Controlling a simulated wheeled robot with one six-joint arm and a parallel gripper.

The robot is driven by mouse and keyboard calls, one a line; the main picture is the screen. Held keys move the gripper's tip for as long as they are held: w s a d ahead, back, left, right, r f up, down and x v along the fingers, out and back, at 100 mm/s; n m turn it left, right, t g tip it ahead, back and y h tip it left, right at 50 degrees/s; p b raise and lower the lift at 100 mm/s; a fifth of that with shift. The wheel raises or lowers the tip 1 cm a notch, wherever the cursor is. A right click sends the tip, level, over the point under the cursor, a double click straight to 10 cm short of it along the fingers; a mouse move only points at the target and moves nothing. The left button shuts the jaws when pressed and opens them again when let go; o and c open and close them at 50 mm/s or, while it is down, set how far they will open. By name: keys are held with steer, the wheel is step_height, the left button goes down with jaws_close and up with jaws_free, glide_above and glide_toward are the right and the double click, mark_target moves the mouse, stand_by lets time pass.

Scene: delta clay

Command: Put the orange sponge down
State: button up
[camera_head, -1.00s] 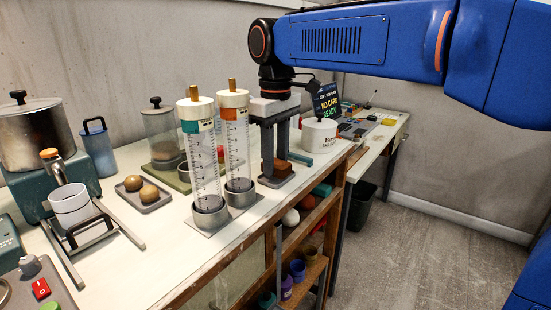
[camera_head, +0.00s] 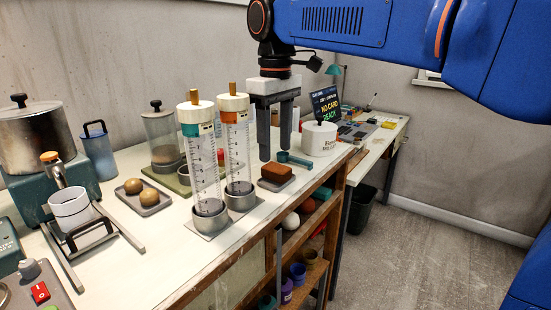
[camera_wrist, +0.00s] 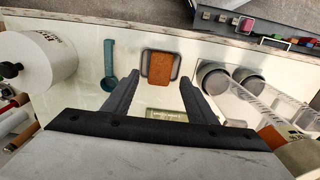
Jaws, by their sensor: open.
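The orange sponge (camera_head: 277,172) lies flat on a small grey tray (camera_head: 263,185) on the bench, to the right of the two clear cylinders. In the wrist view the sponge (camera_wrist: 159,70) rests inside the rim of its tray (camera_wrist: 147,53), beyond and between my fingertips. My gripper (camera_head: 274,155) is open and empty, pointing down above and behind the sponge, apart from it. Its two fingers also show in the wrist view (camera_wrist: 160,80).
Two tall clear cylinders (camera_head: 205,165) stand close on the left. The bench's front edge (camera_head: 300,195) is near the tray.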

mark_target(276, 166)
step_height(276, 166, up, 7)
stand_by(0.3)
steer(key=shift+d, duration=0.1)
steer(key=s+d+f+m+t, duration=0.1)
steer(key=s+d+f+m, duration=0.1)
steer(key=s+d+f, duration=0.3)
steer(key=s+d+f+m+t, duration=0.1)
steer(key=d+f+m, duration=0.15)
steer(key=d, duration=0.45)
steer(key=s+d+f+m, duration=0.1)
steer(key=s+d+f, duration=0.2)
steer(key=d+f, duration=0.25)
steer(key=s+d+f+m+t, duration=0.1)
steer(key=s+d+f, duration=0.2)
steer(key=f, duration=0.3)
steer(key=s+d+f+m+t, duration=0.1)
steer(key=s+d+f+m, duration=0.1)
steer(key=s+f, duration=0.3)
steer(key=s+d+f+m, duration=0.2)
steer(key=s+d+f, duration=0.2)
steer(key=f, duration=0.3)
steer(key=shift+d+f+t, duration=0.15)
steer(key=shift+d+t, duration=0.15)
steer(key=shift+t, duration=0.1)
steer(key=shift+o, duration=0.5)
